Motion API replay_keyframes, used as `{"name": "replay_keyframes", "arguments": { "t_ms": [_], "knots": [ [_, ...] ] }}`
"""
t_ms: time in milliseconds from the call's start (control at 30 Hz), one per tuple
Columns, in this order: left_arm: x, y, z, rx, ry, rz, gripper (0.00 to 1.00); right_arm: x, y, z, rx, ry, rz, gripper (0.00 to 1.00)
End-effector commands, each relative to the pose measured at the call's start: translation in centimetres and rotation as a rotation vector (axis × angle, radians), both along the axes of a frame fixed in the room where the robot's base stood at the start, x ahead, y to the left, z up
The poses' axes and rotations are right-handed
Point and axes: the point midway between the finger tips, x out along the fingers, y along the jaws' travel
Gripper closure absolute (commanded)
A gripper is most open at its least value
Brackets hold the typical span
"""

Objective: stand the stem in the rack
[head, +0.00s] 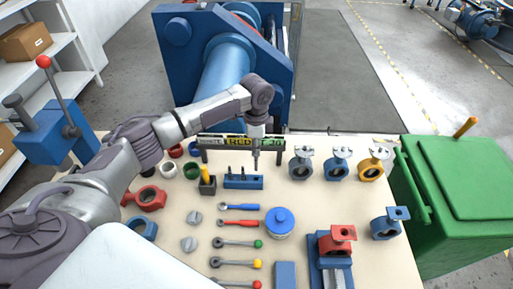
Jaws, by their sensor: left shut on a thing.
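My left gripper (256,144) points straight down at the back middle of the table. It is shut on a thin dark stem (256,161), which hangs upright below the fingers. The blue rack (243,183) is a low block at the back of the table, with other short dark stems standing in it. The held stem is over or at the rack's right end. I cannot tell whether its lower end is in a hole. My right gripper is not in view.
A small dark box (208,187) with a yellow item stands left of the rack. A sign (240,142) stands behind it. Valve bodies (301,163) line the back right. Handles (240,223) and a blue round lidded pot (280,221) lie in front. A green bin (455,185) is at right.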

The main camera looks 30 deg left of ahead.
Motion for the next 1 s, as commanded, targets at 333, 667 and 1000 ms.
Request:
{"name": "replay_keyframes", "arguments": {
  "t_ms": [333, 667, 1000],
  "knots": [
    [0.0, 0.0, -2.5, 0.0, 0.001, 0.0, 1.0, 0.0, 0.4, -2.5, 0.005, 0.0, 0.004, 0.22],
    [0.0, 0.0, -3.9, 0.0, 0.0, 0.0, 1.0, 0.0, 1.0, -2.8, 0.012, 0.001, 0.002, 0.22],
    [0.0, 0.0, -3.9, 0.0, 0.0, 0.0, 1.0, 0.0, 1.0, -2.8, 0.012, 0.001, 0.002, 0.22]
  ]
}}
